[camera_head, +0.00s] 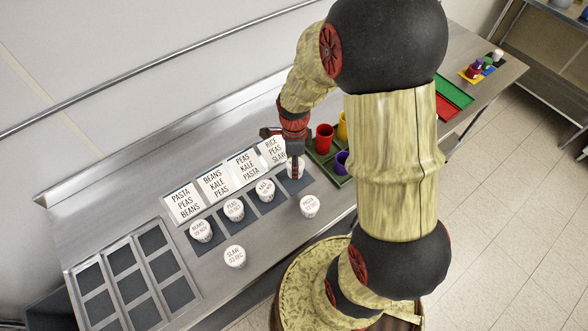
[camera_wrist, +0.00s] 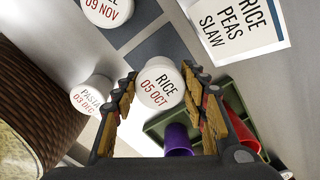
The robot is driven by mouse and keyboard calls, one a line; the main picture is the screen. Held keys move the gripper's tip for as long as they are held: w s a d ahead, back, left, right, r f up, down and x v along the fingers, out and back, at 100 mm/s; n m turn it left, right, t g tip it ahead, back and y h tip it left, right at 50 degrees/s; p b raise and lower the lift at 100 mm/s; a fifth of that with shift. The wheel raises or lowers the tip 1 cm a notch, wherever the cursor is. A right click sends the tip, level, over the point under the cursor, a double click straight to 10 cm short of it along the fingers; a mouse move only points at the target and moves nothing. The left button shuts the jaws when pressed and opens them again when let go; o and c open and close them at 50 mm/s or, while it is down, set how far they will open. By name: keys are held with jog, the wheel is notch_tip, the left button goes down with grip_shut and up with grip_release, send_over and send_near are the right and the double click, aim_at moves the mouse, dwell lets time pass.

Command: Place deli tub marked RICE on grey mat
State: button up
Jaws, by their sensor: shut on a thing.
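The white deli tub marked RICE 05 OCT (camera_wrist: 160,88) is between the fingers of my gripper (camera_wrist: 157,84), which is shut on it. In the head view, my gripper (camera_head: 291,148) points down at the right end of the row of grey mats. The tub is partly hidden there. The rightmost grey mat (camera_head: 297,183), in front of the RICE PEAS SLAW card (camera_head: 272,151), shows beside and below the tub. It also shows in the wrist view (camera_wrist: 170,50). I cannot tell whether the tub touches it.
Tubs marked BEANS (camera_head: 200,232), PEAS (camera_head: 234,209) and KALE (camera_head: 264,190) stand on the other mats. PASTA (camera_head: 309,206) and SLAW (camera_head: 234,257) tubs stand on bare counter. A green tray (camera_head: 325,160) with coloured cups is close right. A compartmented tray (camera_head: 103,264) lies left.

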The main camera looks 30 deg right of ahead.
jog(key=shift+w+d+f, duration=0.1)
jog(key=shift+w+f, duration=0.1)
jog(key=shift+f, duration=0.1)
jog(key=shift+f+b, duration=0.35)
jog(key=shift+f, duration=1.15)
jog(key=shift+f, duration=0.15)
jog(key=o, duration=1.2)
